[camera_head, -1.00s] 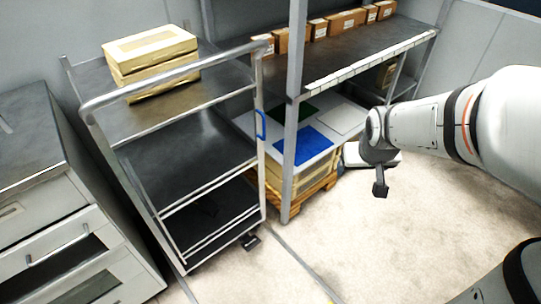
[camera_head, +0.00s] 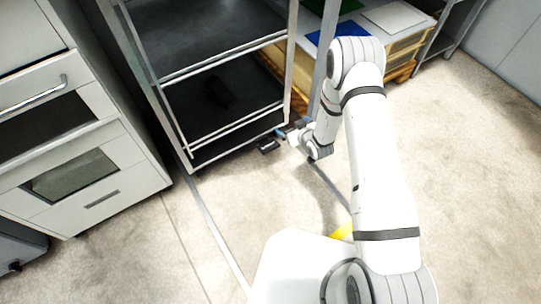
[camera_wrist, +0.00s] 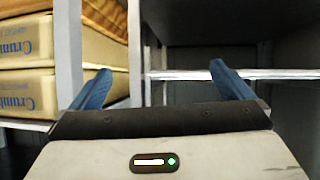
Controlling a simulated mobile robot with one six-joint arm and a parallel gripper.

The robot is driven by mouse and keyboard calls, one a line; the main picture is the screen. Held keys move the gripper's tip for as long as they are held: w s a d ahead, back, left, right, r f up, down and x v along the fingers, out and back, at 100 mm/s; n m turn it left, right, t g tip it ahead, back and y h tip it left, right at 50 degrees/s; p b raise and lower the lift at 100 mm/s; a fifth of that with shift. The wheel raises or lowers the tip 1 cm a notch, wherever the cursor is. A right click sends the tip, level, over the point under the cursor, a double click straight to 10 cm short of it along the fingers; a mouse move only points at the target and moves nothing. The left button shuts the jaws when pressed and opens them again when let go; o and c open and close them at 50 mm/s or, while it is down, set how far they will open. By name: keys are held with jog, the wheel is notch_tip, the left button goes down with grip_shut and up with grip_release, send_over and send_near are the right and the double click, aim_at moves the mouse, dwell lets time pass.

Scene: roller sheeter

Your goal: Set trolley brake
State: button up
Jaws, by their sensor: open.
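The trolley (camera_head: 205,50) is a grey metal frame with dark shelves, at the upper middle of the head view. A small black pedal (camera_head: 268,146), which looks like the brake, sticks out at floor level by its near right corner. My gripper (camera_head: 281,132) is low beside that corner, just right of and above the pedal; I cannot tell whether it touches. In the wrist view my gripper (camera_wrist: 160,85) has its two blue fingers wide apart with nothing held between them. The trolley's rail (camera_wrist: 195,74) crosses behind the right finger. The pedal does not show there.
A rack post (camera_head: 322,60) and pallet stack (camera_head: 385,58) stand close behind my arm. Cartons (camera_wrist: 25,40) sit left of the fingers in the wrist view. The floor in front (camera_head: 180,250) is clear.

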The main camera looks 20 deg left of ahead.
aim_at(272, 150)
jog(key=s+a+f+b, duration=0.1)
jog(key=s+f, duration=0.1)
jog(key=f, duration=0.2)
jog(key=s+a+f+y+b, duration=0.1)
jog(key=s+f, duration=0.1)
jog(key=f, duration=0.3)
jog(key=s+a+f+n+y+b, duration=0.1)
jog(key=s+f, duration=0.1)
jog(key=f, duration=0.2)
jog(key=shift+s+a+f+b, duration=0.1)
jog(key=shift+a+f+b, duration=0.1)
jog(key=shift+b, duration=0.15)
jog(key=shift+y, duration=0.3)
jog(key=b+x, duration=0.3)
jog(key=x, duration=0.3)
jog(key=shift+f, duration=0.15)
jog(key=shift+w+a+f, duration=0.15)
jog(key=shift+w+a, duration=0.3)
jog(key=shift+c, duration=0.3)
